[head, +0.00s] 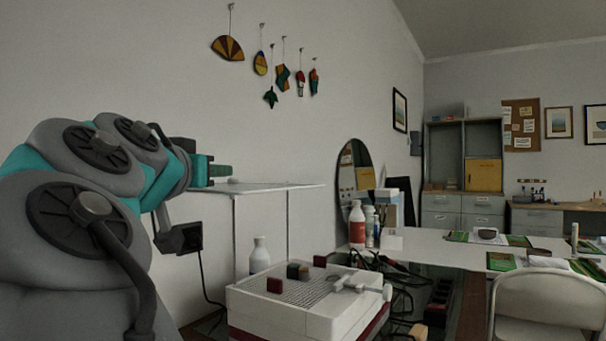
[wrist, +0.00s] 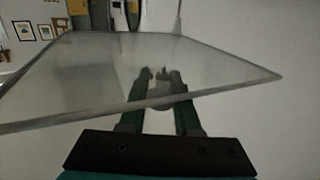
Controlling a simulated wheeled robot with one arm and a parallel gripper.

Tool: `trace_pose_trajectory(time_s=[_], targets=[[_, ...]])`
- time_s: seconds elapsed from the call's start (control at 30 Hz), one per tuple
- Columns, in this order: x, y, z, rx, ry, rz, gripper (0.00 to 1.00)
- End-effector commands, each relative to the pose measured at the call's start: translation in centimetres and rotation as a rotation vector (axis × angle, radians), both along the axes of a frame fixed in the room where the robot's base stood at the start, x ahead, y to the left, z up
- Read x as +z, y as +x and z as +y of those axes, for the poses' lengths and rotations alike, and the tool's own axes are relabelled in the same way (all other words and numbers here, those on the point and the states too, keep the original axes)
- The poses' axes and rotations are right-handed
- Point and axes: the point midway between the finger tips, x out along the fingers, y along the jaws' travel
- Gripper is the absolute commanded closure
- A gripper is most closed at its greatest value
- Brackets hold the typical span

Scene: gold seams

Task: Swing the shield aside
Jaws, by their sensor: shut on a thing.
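The shield (head: 265,187) is a thin clear plate. It lies nearly level in the head view, above and behind a white grinder-like box (head: 300,300), with thin uprights under it. In the wrist view the shield (wrist: 75,85) spans most of the picture, and I see my green fingers through it. My gripper (head: 222,172) is at the shield's left end in the head view. In the wrist view my gripper (wrist: 160,80) is closed around a small pale grey piece, apparently the shield's knob. The exact contact is blurred by the plate.
Dark red and black blocks (head: 274,286) and a grey fitting (head: 352,282) sit on the box top. A white bottle (head: 259,257) stands behind the box. Cables (head: 400,290) lie to its right. A wall is close behind the shield; a white chair (head: 543,312) stands at right.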

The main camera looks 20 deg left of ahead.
Motion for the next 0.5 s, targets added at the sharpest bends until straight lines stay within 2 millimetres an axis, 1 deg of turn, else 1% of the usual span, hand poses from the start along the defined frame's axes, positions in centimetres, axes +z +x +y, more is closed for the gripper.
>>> trace_pose_trajectory(time_s=[0.03,0.4,0.43,0.5], targets=[[0.27,-0.09,-0.13,-0.002,0.002,-0.004,1.0],[0.35,-0.1,-0.24,-0.005,0.002,-0.004,1.0],[0.36,-0.1,-0.25,-0.005,0.003,-0.004,0.67],[0.33,-0.09,-0.24,-0.005,0.002,-0.004,0.59]])
